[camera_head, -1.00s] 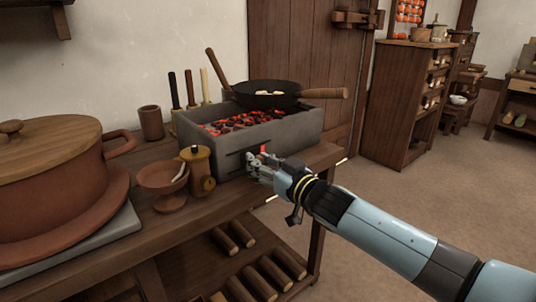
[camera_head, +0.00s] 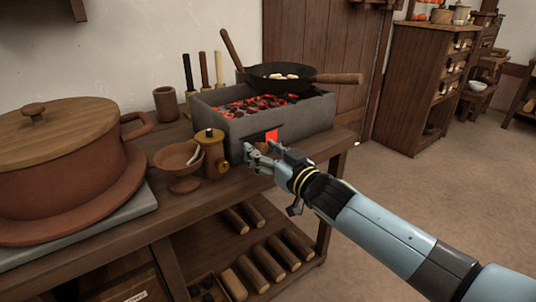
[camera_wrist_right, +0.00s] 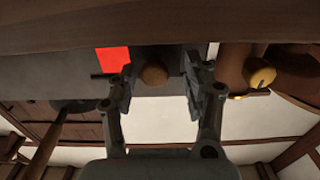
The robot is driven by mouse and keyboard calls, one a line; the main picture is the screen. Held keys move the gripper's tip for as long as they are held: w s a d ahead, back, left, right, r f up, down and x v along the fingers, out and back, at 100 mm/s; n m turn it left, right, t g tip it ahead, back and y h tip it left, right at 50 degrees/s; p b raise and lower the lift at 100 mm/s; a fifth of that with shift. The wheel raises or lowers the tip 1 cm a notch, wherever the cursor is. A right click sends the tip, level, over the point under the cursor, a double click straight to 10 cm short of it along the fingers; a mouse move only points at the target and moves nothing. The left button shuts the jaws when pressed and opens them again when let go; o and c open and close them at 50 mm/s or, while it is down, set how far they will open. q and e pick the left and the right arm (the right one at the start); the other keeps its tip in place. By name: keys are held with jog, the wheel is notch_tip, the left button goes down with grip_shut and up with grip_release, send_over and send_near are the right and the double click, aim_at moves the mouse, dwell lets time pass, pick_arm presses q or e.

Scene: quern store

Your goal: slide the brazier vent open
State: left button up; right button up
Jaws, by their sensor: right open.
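The grey brazier (camera_head: 300,119) stands on the wooden bench with glowing coals (camera_head: 255,106) inside. A bright red vent opening (camera_head: 272,135) shows in its front wall, and in the right wrist view (camera_wrist_right: 113,61) as a red square. A round wooden knob (camera_wrist_right: 153,73), beside the opening, sits between the fingers of my right gripper (camera_head: 256,154). This gripper is open, its fingers on either side of the knob at the brazier's front. Fingers hide much of the vent plate in the head view. My left gripper is not in view.
A black pan (camera_head: 273,78) with a wooden handle rests on the brazier. Left of my right gripper stand a small lidded pot (camera_head: 212,160), a footed bowl (camera_head: 180,166) and a large lidded pot (camera_head: 60,165). Logs (camera_head: 262,265) lie on the lower shelf. Floor at right is clear.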

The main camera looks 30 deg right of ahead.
jog(key=s, duration=1.2)
jog(key=shift+d, duration=0.45)
jog(key=s+d+f+m+g+h+p, duration=0.1)
jog(key=s+f+g+p, duration=0.3)
jog(key=s+f, duration=0.55)
jog(key=s+f+g+h+p, duration=0.1)
jog(key=s+f+g+p, duration=0.4)
jog(key=f, duration=0.8)
jog(key=s+f+g, duration=0.3)
jog(key=s+f, duration=0.1)
jog(key=s, duration=0.6)
jog(key=s+a+f+g, duration=0.1)
jog(key=s+f, duration=0.4)
jog(key=s, duration=0.6)
jog(key=s+f+g, duration=0.4)
jog(key=s, duration=0.6)
jog(key=shift+s+a+f+n+g, duration=0.15)
jog(key=shift+s+a+n+g, duration=0.1)
jog(key=shift+a+n+g, duration=0.05)
